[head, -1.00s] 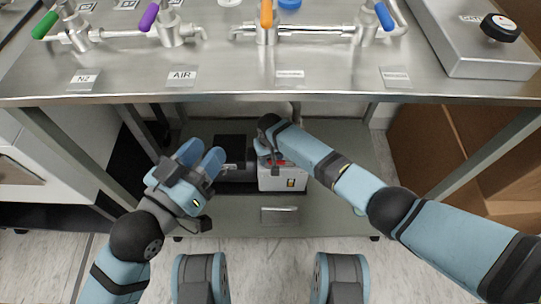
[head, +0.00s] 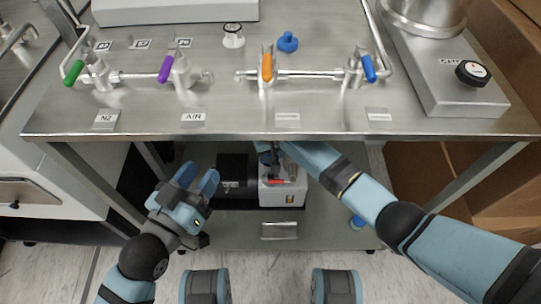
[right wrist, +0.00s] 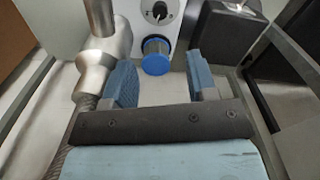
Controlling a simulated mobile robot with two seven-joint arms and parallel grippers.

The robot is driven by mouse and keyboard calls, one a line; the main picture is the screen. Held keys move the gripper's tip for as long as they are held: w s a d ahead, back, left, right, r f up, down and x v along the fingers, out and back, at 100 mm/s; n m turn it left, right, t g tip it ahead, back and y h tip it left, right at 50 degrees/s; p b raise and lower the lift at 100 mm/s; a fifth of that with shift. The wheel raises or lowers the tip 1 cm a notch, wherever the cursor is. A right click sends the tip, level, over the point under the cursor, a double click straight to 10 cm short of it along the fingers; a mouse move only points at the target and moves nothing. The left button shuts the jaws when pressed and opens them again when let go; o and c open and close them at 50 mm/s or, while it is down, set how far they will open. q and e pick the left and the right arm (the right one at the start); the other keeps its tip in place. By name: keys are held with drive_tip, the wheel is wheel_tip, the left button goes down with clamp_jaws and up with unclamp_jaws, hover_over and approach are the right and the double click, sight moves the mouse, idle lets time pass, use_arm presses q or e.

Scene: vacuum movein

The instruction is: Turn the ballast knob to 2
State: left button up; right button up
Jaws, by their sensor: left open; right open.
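The vacuum pump (head: 283,193), a white body with a black motor, stands on the lower shelf under the bench. In the right wrist view, a black dial knob (right wrist: 157,12) with a marked scale sits on its white face at the top edge; I cannot read its setting. A blue round cap (right wrist: 155,57) lies below the dial, between and beyond the fingers. My right gripper (right wrist: 160,78) is open and empty, pointing toward the pump; in the head view its fingers are mostly hidden beneath the bench edge. My left gripper (head: 197,182) is open and empty, left of the pump.
The steel bench top (head: 230,122) overhangs the pump, with coloured valve handles such as the orange one (head: 266,67). A metal pipe fitting (right wrist: 105,55) stands close beside the right gripper's left finger. Cardboard boxes (head: 480,180) stand right.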

sight(270, 176)
wheel_tip(270, 176, down, 13)
drive_tip(key=n+b, duration=0.2)
drive_tip(key=b, duration=0.5)
drive_tip(key=n+b, duration=0.2)
drive_tip(key=b, duration=0.6)
drive_tip(key=shift+r+n, duration=0.2)
drive_tip(key=shift+n, duration=0.1)
drive_tip(key=shift+f+b, duration=0.3)
drive_tip(key=shift+f, duration=0.3)
use_arm(q)
wheel_tip(270, 176, down, 5)
drive_tip(key=w+m+h, duration=0.2)
drive_tip(key=w+m, duration=0.1)
drive_tip(key=m, duration=0.2)
drive_tip(key=shift+f+h, duration=0.15)
drive_tip(key=shift+h, duration=0.15)
use_arm(e)
drive_tip(key=shift+c, duration=0.5)
